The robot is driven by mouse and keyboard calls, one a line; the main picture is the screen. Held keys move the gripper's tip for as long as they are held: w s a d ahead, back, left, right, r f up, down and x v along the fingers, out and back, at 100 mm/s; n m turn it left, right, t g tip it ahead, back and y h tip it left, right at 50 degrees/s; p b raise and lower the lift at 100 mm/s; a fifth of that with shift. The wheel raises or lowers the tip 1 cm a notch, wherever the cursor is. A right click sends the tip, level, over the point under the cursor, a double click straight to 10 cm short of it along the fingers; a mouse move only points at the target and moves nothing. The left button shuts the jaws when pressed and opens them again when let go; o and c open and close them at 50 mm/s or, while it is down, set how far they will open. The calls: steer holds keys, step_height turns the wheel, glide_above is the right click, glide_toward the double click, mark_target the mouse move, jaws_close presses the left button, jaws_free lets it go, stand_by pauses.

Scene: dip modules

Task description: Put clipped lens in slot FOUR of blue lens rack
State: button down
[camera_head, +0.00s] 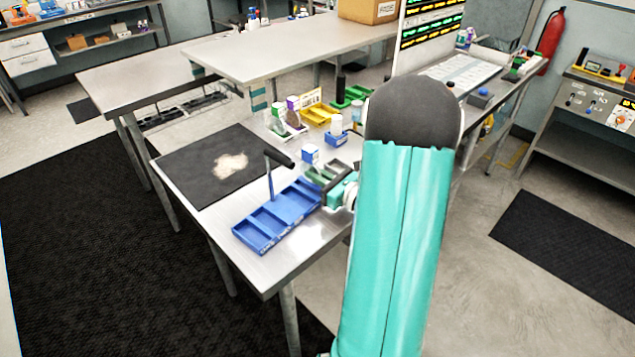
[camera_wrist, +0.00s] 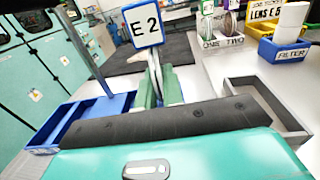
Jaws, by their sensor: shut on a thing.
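My gripper (camera_wrist: 160,88) has green fingers shut on the clipped lens, whose blue-framed tag (camera_wrist: 143,25) reads "E 2". The fingers hide most of its lower part. In the head view, a small blue-and-white block (camera_head: 310,154) above my gripper (camera_head: 322,174) appears to be this tag. The blue lens rack (camera_head: 277,216) is a long tray with several compartments, lying on the bench to the left of my gripper. It shows at the left in the wrist view (camera_wrist: 62,122). The slot numbers are not readable. The held lens is outside the rack.
A dark post (camera_head: 270,180) with a crossbar stands at the rack's far side. A grey tray (camera_wrist: 270,100) is right of my gripper. A blue bin marked "FILTER" (camera_wrist: 290,54) and a yellow rack (camera_head: 318,113) stand behind. A black mat (camera_head: 190,160) lies left on the bench.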

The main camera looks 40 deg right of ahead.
steer(key=shift+f, duration=1.2)
steer(key=shift+f, duration=0.15)
steer(key=c, duration=1.5)
jaws_free()
steer(key=shift+c, duration=0.2)
